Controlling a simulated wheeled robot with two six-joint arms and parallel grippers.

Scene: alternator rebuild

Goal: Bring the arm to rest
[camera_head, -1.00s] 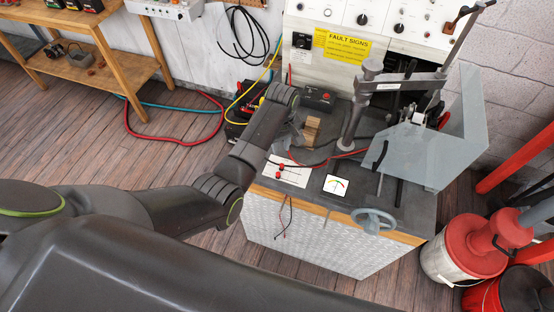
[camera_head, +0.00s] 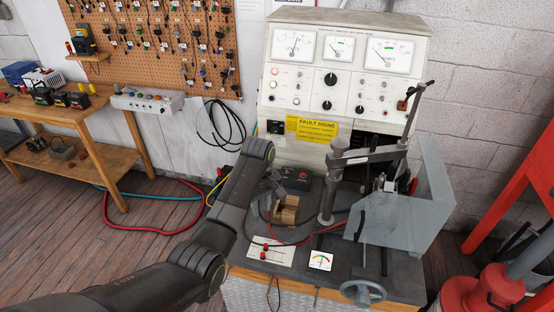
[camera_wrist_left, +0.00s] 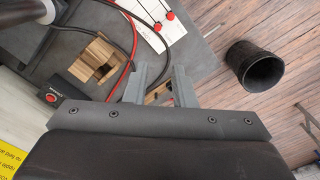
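My left arm reaches in from the lower left in the head view, over the left part of the test bench (camera_head: 300,268). My left gripper (camera_head: 273,186) is beside the wooden block, partly hidden by its own wrist. In the left wrist view its two grey fingers (camera_wrist_left: 159,82) stand apart with nothing gripped between them. The wooden block (camera_head: 287,208) sits on the bench top, and it also shows in the left wrist view (camera_wrist_left: 95,55). My right gripper is not in view.
A clamp post (camera_head: 328,195) and a grey shield (camera_head: 403,222) stand on the bench right of my gripper. A black box with a red button (camera_head: 297,179) lies behind the block. Red and black leads cross the bench. A black bin (camera_wrist_left: 255,65) stands on the floor.

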